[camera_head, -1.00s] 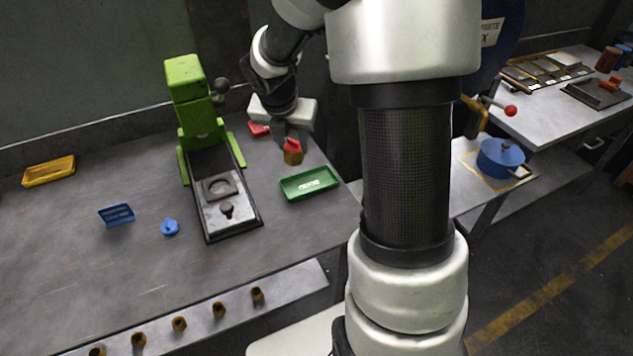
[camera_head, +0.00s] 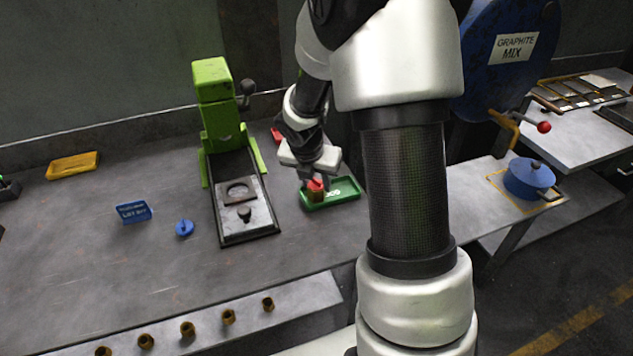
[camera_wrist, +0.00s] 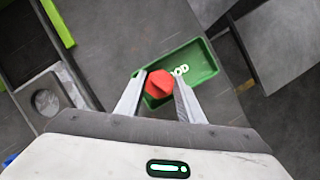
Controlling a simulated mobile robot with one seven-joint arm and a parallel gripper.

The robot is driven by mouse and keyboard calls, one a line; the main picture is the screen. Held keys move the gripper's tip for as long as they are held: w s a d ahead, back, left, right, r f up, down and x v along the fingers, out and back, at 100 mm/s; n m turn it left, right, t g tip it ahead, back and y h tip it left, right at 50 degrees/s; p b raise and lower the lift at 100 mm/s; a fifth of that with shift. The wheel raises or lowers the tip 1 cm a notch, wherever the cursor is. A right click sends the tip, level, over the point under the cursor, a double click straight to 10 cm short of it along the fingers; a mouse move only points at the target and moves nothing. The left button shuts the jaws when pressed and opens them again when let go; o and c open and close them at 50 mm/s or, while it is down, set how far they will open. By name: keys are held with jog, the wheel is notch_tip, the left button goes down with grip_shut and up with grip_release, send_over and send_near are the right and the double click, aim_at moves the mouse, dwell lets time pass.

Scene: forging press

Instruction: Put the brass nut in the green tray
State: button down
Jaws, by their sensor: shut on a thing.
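In the wrist view the red hexagonal top (camera_wrist: 158,86) shows between the two fingers. The green tray (camera_head: 344,203) lies on the bench right of the green press. The nut is over the left part of the tray; I cannot tell whether it touches the floor. The wrist view also shows the tray (camera_wrist: 205,68) with white lettering, partly covered by the nut and fingers.
The green press (camera_head: 213,95) stands left of the tray. Several brass nuts (camera_head: 187,328) line the front ledge.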

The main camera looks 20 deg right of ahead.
jog(key=shift+f, duration=0.15)
jog(key=c, duration=1.2)
grip_release()
